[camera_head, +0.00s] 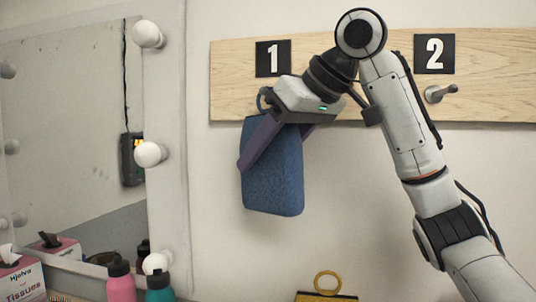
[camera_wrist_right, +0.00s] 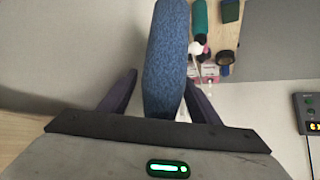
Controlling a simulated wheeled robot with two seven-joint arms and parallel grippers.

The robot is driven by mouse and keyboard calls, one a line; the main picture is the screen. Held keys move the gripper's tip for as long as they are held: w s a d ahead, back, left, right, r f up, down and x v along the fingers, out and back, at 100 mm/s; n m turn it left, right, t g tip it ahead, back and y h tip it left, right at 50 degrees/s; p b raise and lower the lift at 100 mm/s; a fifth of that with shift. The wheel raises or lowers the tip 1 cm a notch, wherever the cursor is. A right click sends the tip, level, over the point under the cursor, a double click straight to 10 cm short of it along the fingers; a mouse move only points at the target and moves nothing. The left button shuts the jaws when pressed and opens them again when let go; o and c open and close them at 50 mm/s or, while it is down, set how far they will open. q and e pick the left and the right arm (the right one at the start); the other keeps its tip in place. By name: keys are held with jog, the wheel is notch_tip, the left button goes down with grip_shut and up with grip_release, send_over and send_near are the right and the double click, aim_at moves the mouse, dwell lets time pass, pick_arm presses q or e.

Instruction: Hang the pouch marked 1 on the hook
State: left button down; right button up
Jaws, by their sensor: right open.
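A blue pouch (camera_head: 275,175) hangs below the number 1 plate (camera_head: 272,58), tilted slightly, with a ring (camera_head: 263,98) at its top. It also shows in the right wrist view (camera_wrist_right: 167,50), between the fingers. No number shows on its visible side. The hook under plate 1 is hidden behind my gripper and the ring, so I cannot tell how the ring sits on it. My right gripper (camera_head: 262,152) is open, its fingers on either side of the pouch's upper part; in the wrist view a gap shows by the left finger. My left gripper is not in view.
The wooden board (camera_head: 495,75) carries a bare hook (camera_head: 440,93) under plate 2 (camera_head: 434,54). A yellow pouch (camera_head: 325,297) with a ring stands at the bottom edge. A bulb-framed mirror (camera_head: 70,120), bottles (camera_head: 121,284) and a tissue box (camera_head: 22,280) are at left.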

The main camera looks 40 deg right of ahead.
jog(key=shift+r, duration=0.1)
jog(key=v, duration=1)
jog(key=shift+s, duration=0.15)
